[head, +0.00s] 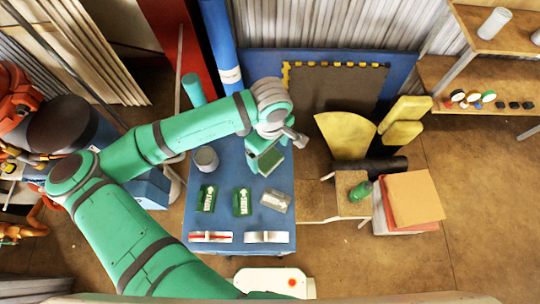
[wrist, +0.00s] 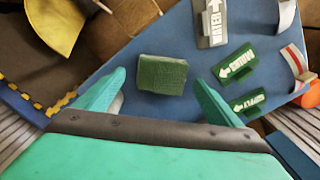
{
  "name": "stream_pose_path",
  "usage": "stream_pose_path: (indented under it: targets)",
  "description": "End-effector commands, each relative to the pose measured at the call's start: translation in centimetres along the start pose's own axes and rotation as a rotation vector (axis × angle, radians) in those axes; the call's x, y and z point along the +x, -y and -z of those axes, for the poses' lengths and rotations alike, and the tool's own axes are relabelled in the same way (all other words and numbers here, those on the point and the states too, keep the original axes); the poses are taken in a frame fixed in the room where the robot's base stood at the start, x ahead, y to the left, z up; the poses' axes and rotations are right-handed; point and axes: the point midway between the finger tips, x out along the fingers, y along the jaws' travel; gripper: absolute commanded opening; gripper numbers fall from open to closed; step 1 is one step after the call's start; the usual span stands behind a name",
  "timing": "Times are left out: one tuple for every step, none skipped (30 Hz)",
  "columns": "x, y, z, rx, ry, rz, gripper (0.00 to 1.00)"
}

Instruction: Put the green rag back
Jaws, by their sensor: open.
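A green rag (wrist: 162,75), a folded, textured block, lies on the blue table (wrist: 150,120) in the wrist view. It sits between my two green fingers and a little beyond them, with a gap on both sides. My gripper (wrist: 160,84) is open and empty. In the head view my gripper (head: 272,146) hangs over the back part of the blue table, and the green rag (head: 267,163) shows partly beneath it. The height between the fingers and the rag is hard to judge.
Two green arrow signs (head: 242,202) and a grey one (head: 275,201) lie in front of the rag. A grey cylinder (head: 206,159) stands left. Two white curved pieces (head: 267,237) lie at the front edge. Right stands a wooden box (head: 352,206) with a green item (head: 361,190).

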Motion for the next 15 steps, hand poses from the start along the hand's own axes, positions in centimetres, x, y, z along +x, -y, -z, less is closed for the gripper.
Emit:
stream_pose_path:
  targets:
    - [-1.1,-0.1,0.0,0.001,-0.002,-0.003,0.88]
    - [-1.7,-0.1,0.0,0.002,-0.002,-0.002,0.88]
    - [-2.5,-0.1,0.0,0.003,-0.002,-0.002,0.88]
    - [-3.1,-0.1,-0.1,0.004,-0.002,-0.002,0.88]
    - [-3.7,-0.1,-0.1,0.004,-0.001,-0.002,0.88]
    - [-4.4,-0.1,0.0,0.004,-0.003,-0.001,0.88]
    - [-5.0,-0.1,0.0,0.004,-0.002,-0.001,0.88]
    - [-5.4,-0.1,0.0,0.004,-0.002,-0.001,0.88]
    - [-6.0,-0.1,-0.1,0.004,-0.002,-0.001,0.88]
    - [-6.4,-0.1,-0.1,0.003,-0.001,-0.001,0.88]
    - [-6.7,-0.1,0.0,0.002,-0.002,0.000,0.88]
    - [-7.1,-0.1,0.0,0.002,-0.001,0.000,0.88]
    - [-7.4,0.0,0.0,0.002,-0.001,0.000,0.88]
    - [-7.6,0.0,0.0,0.002,-0.001,0.000,0.88]
    - [-7.8,0.0,-0.1,0.002,-0.001,0.000,0.88]
